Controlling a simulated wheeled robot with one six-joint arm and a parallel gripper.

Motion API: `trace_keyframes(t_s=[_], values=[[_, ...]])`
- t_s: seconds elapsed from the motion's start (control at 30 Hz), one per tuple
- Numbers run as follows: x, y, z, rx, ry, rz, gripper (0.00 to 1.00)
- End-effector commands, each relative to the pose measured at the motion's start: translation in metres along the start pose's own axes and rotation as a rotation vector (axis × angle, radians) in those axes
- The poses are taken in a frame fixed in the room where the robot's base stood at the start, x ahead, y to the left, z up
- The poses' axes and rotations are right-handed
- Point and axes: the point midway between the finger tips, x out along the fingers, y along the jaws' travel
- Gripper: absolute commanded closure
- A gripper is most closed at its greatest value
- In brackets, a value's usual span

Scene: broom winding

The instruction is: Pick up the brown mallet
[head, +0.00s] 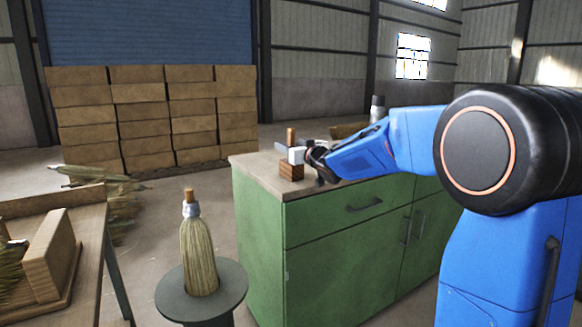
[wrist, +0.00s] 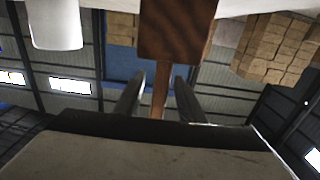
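The brown mallet stands on its head on the green cabinet (head: 330,235), its handle (head: 291,137) pointing up. Its dark brown block head (head: 291,171) rests at the cabinet top's near left end. In the wrist view, which looks inverted, the head (wrist: 177,30) is at the top and the handle (wrist: 160,88) runs down between my two fingers. My gripper (head: 302,157) reaches in from the right at the handle. Its fingers (wrist: 158,98) are apart, with visible gaps on both sides of the handle. Part of the mallet is hidden behind the gripper in the head view.
A white cylindrical object (wrist: 55,24) is beside the mallet in the wrist view. A broom head (head: 198,255) stands on a round grey stand (head: 235,285) left of the cabinet. A wooden table (head: 90,235) is at the left. Brick stacks (head: 155,115) stand behind.

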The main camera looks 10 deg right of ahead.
Motion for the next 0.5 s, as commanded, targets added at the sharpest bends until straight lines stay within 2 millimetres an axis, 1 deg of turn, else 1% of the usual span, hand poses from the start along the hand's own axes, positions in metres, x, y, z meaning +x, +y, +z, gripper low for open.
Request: trace_keyframes(t_s=[0.03,0.13,0.37,0.47,0.5], values=[[0.008,0.0,0.001,0.0,-0.001,-0.001,0.64],[0.016,0.0,0.0,-0.001,-0.001,0.0,0.64],[0.018,0.001,0.0,-0.001,0.0,0.001,0.64],[0.018,0.001,0.0,-0.001,0.0,0.001,0.86],[0.018,0.001,0.0,-0.001,0.0,0.001,0.95]])
